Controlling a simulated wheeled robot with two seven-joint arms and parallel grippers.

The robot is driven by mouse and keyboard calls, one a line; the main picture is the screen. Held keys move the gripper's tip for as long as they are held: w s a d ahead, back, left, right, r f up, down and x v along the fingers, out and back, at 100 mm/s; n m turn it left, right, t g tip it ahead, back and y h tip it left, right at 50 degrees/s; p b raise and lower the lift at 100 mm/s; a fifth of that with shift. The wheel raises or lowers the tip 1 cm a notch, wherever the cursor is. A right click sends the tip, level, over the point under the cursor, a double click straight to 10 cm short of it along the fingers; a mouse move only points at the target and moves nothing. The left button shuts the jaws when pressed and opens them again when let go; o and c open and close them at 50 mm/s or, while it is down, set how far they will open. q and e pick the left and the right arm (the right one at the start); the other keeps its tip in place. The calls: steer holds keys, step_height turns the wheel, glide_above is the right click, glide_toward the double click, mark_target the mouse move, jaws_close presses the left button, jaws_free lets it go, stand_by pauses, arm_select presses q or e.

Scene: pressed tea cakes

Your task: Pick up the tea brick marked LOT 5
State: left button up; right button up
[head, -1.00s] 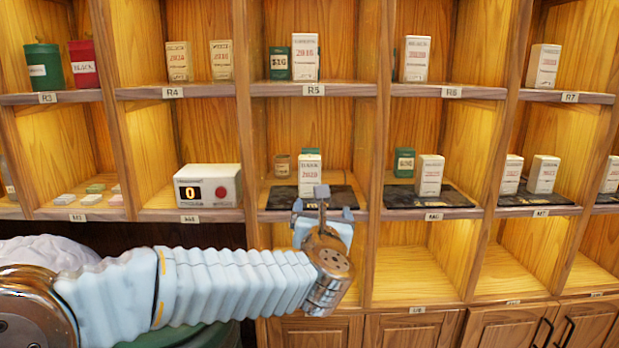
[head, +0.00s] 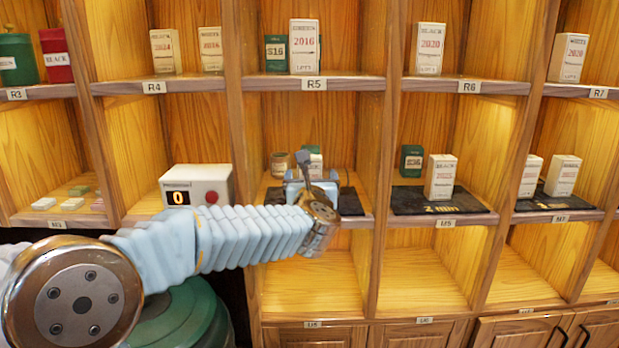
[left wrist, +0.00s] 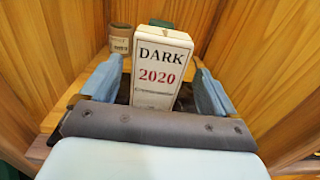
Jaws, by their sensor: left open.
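A white tea box reading DARK 2020 (left wrist: 163,75) stands upright in the middle bay of the lower shelf. Its lower face is hidden in the left wrist view, and no lot mark is readable on it. In the head view only its top (head: 314,153) shows behind my gripper. My left gripper (left wrist: 156,88) is open, with one finger on each side of this box; whether they touch it I cannot tell. In the head view the gripper (head: 312,184) reaches into the bay. A white 2016 box (head: 304,48) stands on the R5 shelf above; its small bottom print is blurred.
A small brown tin (left wrist: 121,38) stands behind the box to the left. A white device with a 0 display and red button (head: 196,186) is in the bay to the left. Upright dividers (head: 375,140) bound the bay. More boxes (head: 440,177) stand on a dark mat to the right.

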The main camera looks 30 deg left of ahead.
mark_target(310, 169)
arm_select(q)
steer(key=p+x, duration=0.1)
steer(key=x, duration=0.4)
steer(key=shift+s+a+r, duration=0.1)
steer(key=shift+s+r, duration=0.05)
steer(key=shift+c, duration=0.3)
steer(key=c, duration=1.1)
